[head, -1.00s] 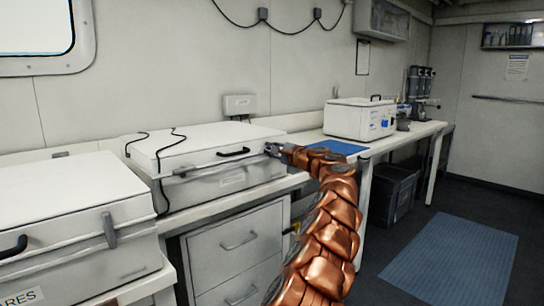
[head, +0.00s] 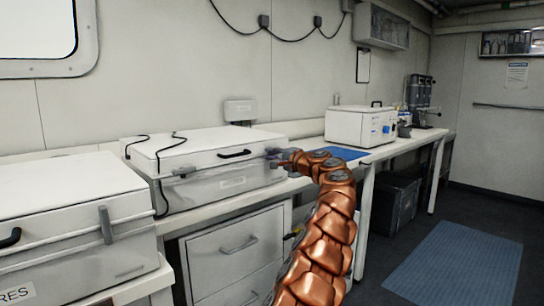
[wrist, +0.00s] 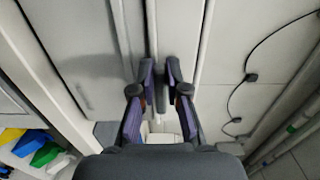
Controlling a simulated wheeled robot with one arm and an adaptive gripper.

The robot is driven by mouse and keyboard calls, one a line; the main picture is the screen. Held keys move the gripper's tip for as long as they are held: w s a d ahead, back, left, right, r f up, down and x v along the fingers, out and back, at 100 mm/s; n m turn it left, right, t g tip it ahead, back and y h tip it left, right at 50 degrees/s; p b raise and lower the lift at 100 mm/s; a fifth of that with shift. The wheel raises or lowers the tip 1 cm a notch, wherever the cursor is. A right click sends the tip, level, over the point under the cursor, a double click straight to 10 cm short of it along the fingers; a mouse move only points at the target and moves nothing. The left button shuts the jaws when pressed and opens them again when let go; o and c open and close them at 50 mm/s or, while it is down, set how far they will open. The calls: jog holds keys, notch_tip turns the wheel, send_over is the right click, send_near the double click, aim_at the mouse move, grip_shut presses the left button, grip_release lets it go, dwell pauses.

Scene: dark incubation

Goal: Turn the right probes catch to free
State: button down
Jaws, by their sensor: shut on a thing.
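The probes case is a white lidded box (head: 210,146) on the bench in the head view, with dark cables over its lid. Its front label is too small to read. My gripper (head: 276,157) is at the case's front right corner. In the wrist view my gripper (wrist: 160,78) has its two dark purple fingers on either side of a narrow grey piece, the right catch (wrist: 159,92), and is shut on it. The fingers and my wrist hide part of the catch, so its exact angle is hard to tell.
Another white case (head: 60,200) with an upright grey catch (head: 106,225) stands at left. A blue mat (head: 345,153) and a white box instrument (head: 358,126) are on the bench to the right. Drawers (head: 235,245) are below. Floor at right is open.

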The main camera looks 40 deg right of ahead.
jog(key=shift+a, duration=0.1)
jog(key=c, duration=1.2)
grip_release()
jog(key=shift+o, duration=0.2)
jog(key=s, duration=1.2)
jog(key=shift+a, duration=0.1)
